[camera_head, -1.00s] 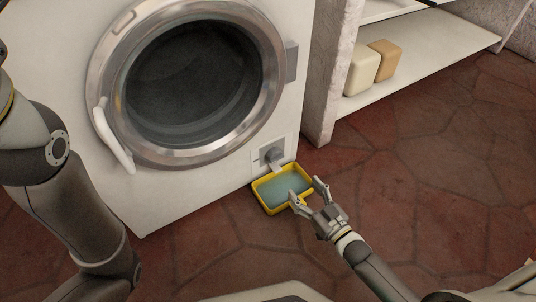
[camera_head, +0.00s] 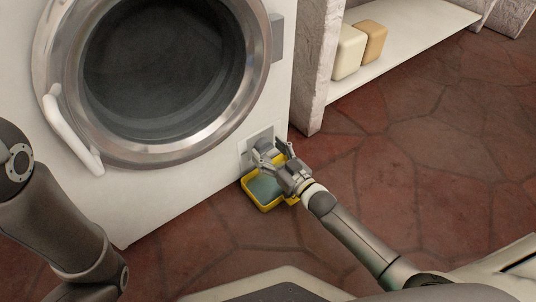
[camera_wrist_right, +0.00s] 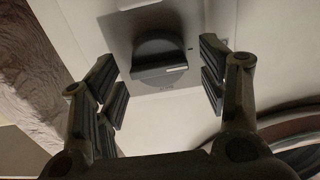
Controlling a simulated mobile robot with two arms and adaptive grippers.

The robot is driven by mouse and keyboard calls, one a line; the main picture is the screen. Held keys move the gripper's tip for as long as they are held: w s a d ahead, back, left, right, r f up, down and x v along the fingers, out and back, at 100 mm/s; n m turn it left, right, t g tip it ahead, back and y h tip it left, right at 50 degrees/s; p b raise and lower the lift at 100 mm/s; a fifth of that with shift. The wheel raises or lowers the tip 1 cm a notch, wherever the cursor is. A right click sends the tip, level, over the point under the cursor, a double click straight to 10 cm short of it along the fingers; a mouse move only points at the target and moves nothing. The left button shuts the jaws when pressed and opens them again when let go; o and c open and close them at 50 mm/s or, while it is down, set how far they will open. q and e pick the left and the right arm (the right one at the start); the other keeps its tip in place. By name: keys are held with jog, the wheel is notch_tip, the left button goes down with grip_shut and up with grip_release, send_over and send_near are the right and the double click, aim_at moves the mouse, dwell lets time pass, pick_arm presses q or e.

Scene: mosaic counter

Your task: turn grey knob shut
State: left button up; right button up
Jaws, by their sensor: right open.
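The grey knob (camera_head: 265,145) sits on a square plate low on the front of the white washing machine, right of its round door. In the right wrist view the knob (camera_wrist_right: 157,50) is a dark round piece with a straight bar across it. My right gripper (camera_head: 272,153) is open, its fingers on either side of the knob. The right wrist view shows gaps between the fingers (camera_wrist_right: 161,78) and the knob. The yellow tray (camera_head: 252,199) with bluish liquid stands on the floor below, partly hidden by my right gripper. My left arm shows at the left, its gripper out of view.
The round door (camera_head: 160,70) has a white handle (camera_head: 70,130). A rough pillar (camera_head: 312,65) stands right of the machine. A low white shelf (camera_head: 425,35) holds a cream block (camera_head: 348,52) and a tan block (camera_head: 373,41). The red stone floor (camera_head: 420,150) at the right is clear.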

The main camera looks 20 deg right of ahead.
jog(key=shift+w+a, duration=0.15)
jog(key=shift+w, duration=0.2)
